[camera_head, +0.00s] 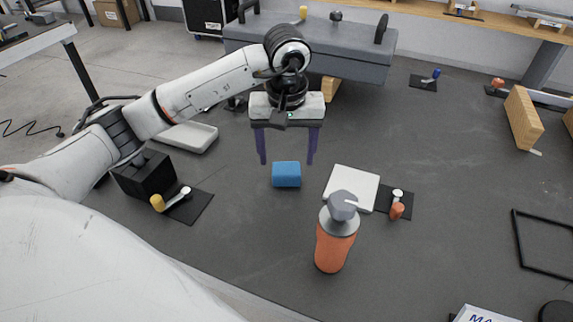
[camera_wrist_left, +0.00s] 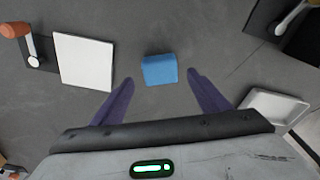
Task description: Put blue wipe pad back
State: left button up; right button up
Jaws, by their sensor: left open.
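The blue wipe pad (camera_head: 286,174) is a small blue block lying on the dark grey table. In the left wrist view the blue wipe pad (camera_wrist_left: 159,69) lies just beyond the fingertips, midway between them. My left gripper (camera_head: 287,163) is open, with its two purple fingers pointing down on either side of the pad's line and nothing between them. It also shows in the left wrist view (camera_wrist_left: 160,78), fingers apart. A white square plate (camera_head: 351,187) lies just right of the pad. My right gripper is not in view.
An orange spray bottle (camera_head: 335,238) stands in front of the plate. A hinged part with an orange knob (camera_head: 397,208) sits right of it, one with a yellow knob (camera_head: 170,200) at left. A white tray (camera_head: 189,137) and black block (camera_head: 145,176) lie left. A grey bench-like body (camera_head: 330,62) stands behind.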

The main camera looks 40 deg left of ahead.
aim_at(287, 174)
pick_arm(q)
notch_tip(287, 174, up, 6)
jog(key=shift+s+d+r, duration=0.2)
jog(key=shift+s+d, duration=0.05)
jog(key=shift+s, duration=0.05)
